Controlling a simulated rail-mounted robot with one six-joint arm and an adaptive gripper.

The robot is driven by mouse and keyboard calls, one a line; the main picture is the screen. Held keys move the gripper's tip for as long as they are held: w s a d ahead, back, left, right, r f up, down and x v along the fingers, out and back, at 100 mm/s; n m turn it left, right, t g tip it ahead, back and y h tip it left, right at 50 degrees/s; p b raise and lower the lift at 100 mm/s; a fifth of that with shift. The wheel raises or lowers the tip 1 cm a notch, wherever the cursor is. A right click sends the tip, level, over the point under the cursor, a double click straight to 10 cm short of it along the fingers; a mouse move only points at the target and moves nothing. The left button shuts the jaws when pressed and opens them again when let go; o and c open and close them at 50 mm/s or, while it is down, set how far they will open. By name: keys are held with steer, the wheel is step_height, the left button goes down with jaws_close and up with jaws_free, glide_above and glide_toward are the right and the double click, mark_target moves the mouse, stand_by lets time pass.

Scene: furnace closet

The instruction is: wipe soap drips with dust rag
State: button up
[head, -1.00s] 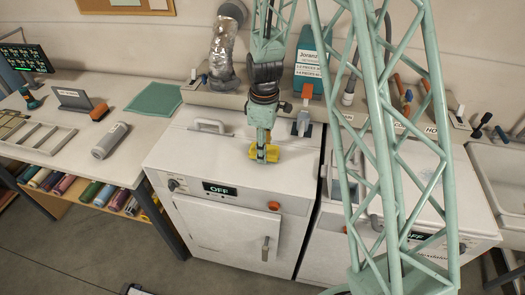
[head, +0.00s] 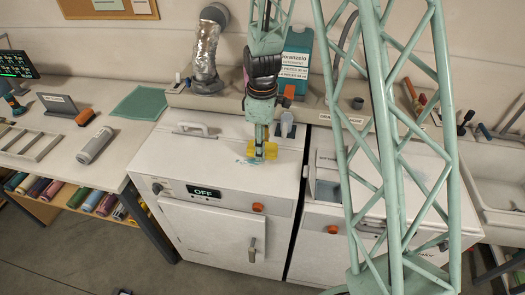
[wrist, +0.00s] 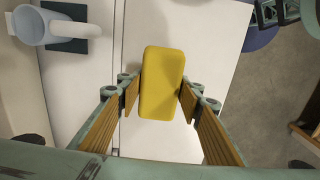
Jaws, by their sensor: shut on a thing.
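My gripper (head: 259,154) points down over the white machine with the OFF display. It is shut on a yellow block (head: 270,149) that looks like a sponge more than a rag. In the wrist view the block (wrist: 162,82) sits between both fingers. Small blue-green soap drips (head: 246,161) show on the machine's white top (head: 200,148), just left of and below the block in the head view. The gripper may hide more of them. I cannot tell whether the block touches the top. A flat teal cloth or mat (head: 138,103) lies on the left counter.
A handle (head: 190,129) rises from the machine's back left. A second white machine (head: 330,222) is to the right, partly behind my lattice structure. A grey canister (head: 95,146) lies on the counter.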

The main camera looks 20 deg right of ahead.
steer(key=shift+r+p, duration=0.85)
steer(key=shift+r, duration=1.3)
steer(key=shift+a, duration=0.15)
